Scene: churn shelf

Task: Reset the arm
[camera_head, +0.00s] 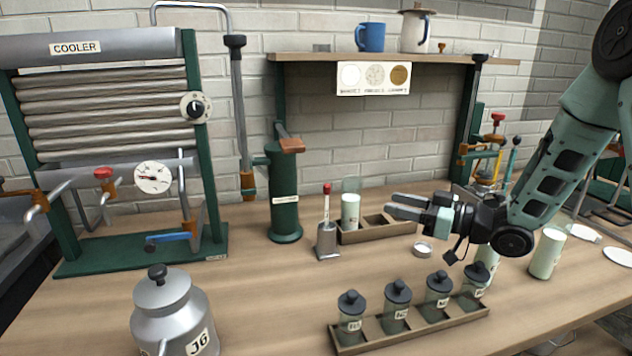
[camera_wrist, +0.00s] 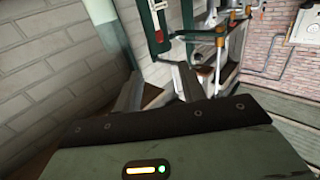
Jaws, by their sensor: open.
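My gripper (camera_head: 404,206) is at the right of the head view, at the end of my green arm, pointing left above the table. Its two fingers are apart with nothing between them. In the wrist view the fingers (camera_wrist: 158,90) also stand apart and empty, with the white brick wall and shelf posts beyond. In the head view the gripper is above and beside a wooden tray (camera_head: 362,237) that holds a white-filled glass (camera_head: 350,211). A small round lid or dish (camera_head: 423,248) lies on the table below the gripper.
A front rack (camera_head: 412,337) holds several black-lidded jars. A metal churn (camera_head: 172,310) stands front left, the cooler (camera_head: 103,95) behind it. A pale green cylinder (camera_head: 546,253) stands right of my arm. A wall shelf (camera_head: 390,57) carries a blue mug (camera_head: 371,38). Bare table lies between churn and rack.

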